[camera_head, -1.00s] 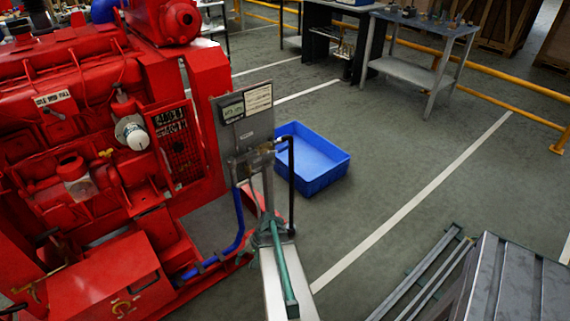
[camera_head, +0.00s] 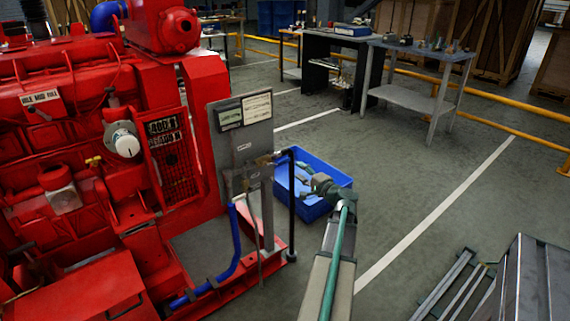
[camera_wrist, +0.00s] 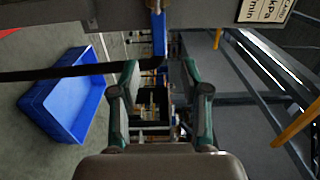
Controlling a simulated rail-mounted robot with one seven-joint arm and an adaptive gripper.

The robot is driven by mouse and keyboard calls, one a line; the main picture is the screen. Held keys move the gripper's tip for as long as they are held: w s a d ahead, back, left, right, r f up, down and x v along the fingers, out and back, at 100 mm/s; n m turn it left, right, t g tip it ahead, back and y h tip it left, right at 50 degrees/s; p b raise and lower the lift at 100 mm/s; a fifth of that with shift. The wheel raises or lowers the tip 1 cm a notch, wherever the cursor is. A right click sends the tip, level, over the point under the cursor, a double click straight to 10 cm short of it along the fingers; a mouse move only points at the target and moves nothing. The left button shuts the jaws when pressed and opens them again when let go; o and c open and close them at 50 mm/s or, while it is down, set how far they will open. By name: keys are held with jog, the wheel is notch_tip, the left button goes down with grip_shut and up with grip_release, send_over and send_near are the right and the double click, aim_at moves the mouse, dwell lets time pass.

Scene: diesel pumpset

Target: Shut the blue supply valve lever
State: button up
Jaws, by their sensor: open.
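In the wrist view a blue bar (camera_wrist: 159,33), which looks like the supply valve lever, hangs below a small fitting at the top middle. My gripper (camera_wrist: 165,75) is open and empty, its two green-grey fingers spread below the bar's lower end, one to each side. I cannot tell how far ahead the bar lies. In the head view my gripper (camera_head: 300,183) is to the right of the grey panel (camera_head: 245,145) and overlaps the blue crate. A brass-coloured fitting (camera_head: 268,158) shows at the panel's right edge; the lever is not clear there.
A black upright pipe (camera_head: 291,205) stands between panel and gripper; it crosses the wrist view left of the fingers (camera_wrist: 60,72). A blue hose (camera_head: 235,245) runs low by the red engine (camera_head: 80,150). The blue crate (camera_head: 345,196) sits on the floor behind.

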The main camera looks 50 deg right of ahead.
aim_at(286, 161)
jog(key=x, duration=0.9)
jog(key=shift+w, duration=0.4)
grip_shut()
